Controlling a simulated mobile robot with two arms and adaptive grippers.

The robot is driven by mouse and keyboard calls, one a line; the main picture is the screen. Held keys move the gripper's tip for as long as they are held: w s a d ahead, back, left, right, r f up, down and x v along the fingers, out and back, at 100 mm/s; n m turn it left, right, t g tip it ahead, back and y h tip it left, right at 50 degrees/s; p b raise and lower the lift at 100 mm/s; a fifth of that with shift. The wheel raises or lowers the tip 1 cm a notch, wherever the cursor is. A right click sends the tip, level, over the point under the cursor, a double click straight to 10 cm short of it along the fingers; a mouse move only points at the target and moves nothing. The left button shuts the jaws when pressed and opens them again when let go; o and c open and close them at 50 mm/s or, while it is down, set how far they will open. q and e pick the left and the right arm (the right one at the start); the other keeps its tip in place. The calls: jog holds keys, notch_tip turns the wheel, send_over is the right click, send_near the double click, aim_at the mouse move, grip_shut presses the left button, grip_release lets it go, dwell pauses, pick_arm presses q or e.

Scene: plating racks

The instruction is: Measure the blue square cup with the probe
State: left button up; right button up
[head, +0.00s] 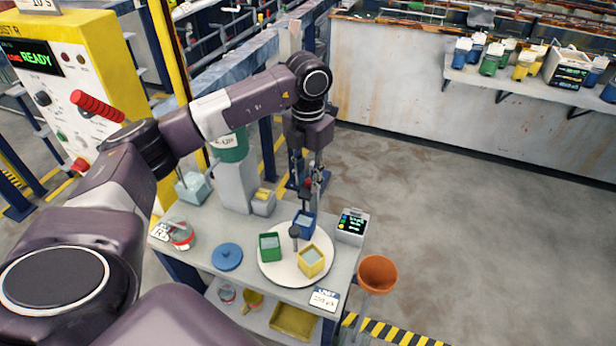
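The blue square cup (304,226) stands on a round white turntable (275,274), at its back. A green square cup (269,247) and a yellow square cup (311,261) stand on it too. My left gripper (307,185) is directly above the blue cup, pointing down. Its fingers are closed around a small dark and red piece, which looks like the probe (305,203). The probe's lower end is at or inside the blue cup's opening; its tip is hidden. A small meter (352,226) with a lit display stands right of the cup. My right gripper is out of view.
The grey table (215,215) also holds a blue round lid (227,256), a red-and-clear jar (181,236) and a pale column (236,185) behind. An orange pot (377,274) is at the right edge. Open floor lies to the right.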

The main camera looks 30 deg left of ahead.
aim_at(308, 189)
pick_arm(q)
grip_shut()
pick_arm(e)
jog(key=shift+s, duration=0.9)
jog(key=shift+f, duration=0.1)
pick_arm(q)
jog(key=shift+f+b, duration=0.5)
notch_tip(308, 189, down, 5)
jog(key=b, duration=0.4)
jog(key=shift+r, duration=0.1)
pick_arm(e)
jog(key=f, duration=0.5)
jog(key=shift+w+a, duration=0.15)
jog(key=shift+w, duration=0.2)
pick_arm(q)
jog(key=shift+s, duration=0.1)
